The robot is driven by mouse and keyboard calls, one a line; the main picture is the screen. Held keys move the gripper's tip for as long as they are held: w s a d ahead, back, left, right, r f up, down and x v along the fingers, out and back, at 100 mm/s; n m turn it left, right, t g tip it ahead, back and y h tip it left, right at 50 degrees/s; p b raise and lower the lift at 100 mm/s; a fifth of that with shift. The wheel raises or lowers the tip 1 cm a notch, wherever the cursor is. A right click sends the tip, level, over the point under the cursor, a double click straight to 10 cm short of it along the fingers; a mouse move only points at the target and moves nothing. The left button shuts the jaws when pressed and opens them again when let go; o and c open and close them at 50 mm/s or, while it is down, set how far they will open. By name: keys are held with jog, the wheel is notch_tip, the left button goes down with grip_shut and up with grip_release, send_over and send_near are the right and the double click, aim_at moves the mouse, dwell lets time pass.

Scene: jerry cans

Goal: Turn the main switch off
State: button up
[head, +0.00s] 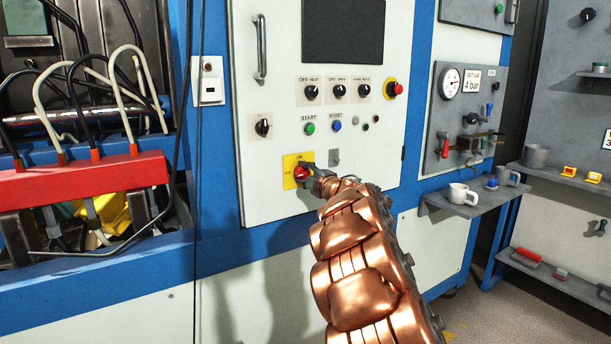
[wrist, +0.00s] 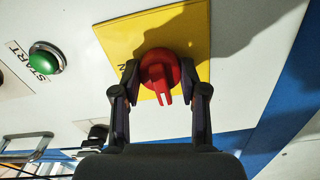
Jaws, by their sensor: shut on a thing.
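The main switch is a red rotary knob (head: 301,173) on a yellow plate (head: 290,181), low on the white control panel in the head view. In the wrist view the red knob (wrist: 160,74) sits on the yellow plate (wrist: 197,20), with its pointer ridge toward the bottom of the picture. My gripper (head: 312,178) reaches the knob from the lower right. In the wrist view the two dark fingers of my gripper (wrist: 160,80) are closed around the knob, one on each side. The plate's lettering is mostly hidden.
A green start button (head: 309,129) and a blue button (head: 337,126) sit above the switch. A red emergency button (head: 395,89) is at the upper right. A small shelf with a white mug (head: 462,194) stands to the right. Black cables hang left of the panel.

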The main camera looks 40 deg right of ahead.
jog(key=o, duration=1.1)
jog(key=shift+o, duration=0.2)
jog(key=s, duration=1.2)
jog(key=shift+a, duration=0.35)
